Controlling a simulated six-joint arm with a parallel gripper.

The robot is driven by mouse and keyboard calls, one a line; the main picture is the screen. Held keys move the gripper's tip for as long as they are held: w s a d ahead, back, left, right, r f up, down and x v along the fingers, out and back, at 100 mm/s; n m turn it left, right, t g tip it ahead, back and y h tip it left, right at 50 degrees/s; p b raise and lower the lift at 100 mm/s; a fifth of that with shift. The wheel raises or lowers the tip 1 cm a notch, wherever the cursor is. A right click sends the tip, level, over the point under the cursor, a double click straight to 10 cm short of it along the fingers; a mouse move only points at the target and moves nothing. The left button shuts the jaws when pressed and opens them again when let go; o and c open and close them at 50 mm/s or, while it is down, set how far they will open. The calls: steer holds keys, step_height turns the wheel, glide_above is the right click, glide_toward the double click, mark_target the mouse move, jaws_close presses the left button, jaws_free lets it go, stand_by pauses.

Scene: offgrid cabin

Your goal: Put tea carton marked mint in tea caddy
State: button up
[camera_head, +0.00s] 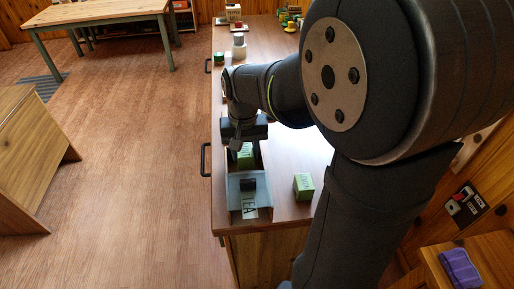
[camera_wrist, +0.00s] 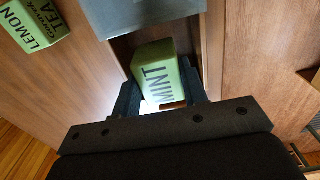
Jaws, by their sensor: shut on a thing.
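The green tea carton marked MINT (camera_wrist: 158,75) is between the two dark fingers of my gripper (camera_wrist: 160,86), which is shut on it. In the head view the carton (camera_head: 245,156) shows below my gripper (camera_head: 243,143), at the dark opening of the tea caddy (camera_head: 235,187). The caddy has a grey-blue part and a TEA label at its near end. In the wrist view the caddy's grey part (camera_wrist: 140,12) is just beyond the carton, with brown walls around the carton. The carton's lower end is hidden, so I cannot tell whether it rests on the bottom.
A second green carton, marked LEMON TEA (camera_wrist: 35,25), stands on the counter (camera_head: 285,160) right of the caddy in the head view (camera_head: 303,187). Several small items stand at the counter's far end. Open floor (camera_head: 120,150) lies to the left.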

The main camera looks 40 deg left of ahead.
mark_target(244, 161)
steer(key=shift+a+f, duration=0.15)
steer(key=shift+f, duration=1.9)
steer(key=shift+f, duration=0.2)
steer(key=o, duration=0.7)
step_height(244, 161, up, 12)
steer(key=shift+r, duration=0.2)
steer(key=shift+f, duration=0.1)
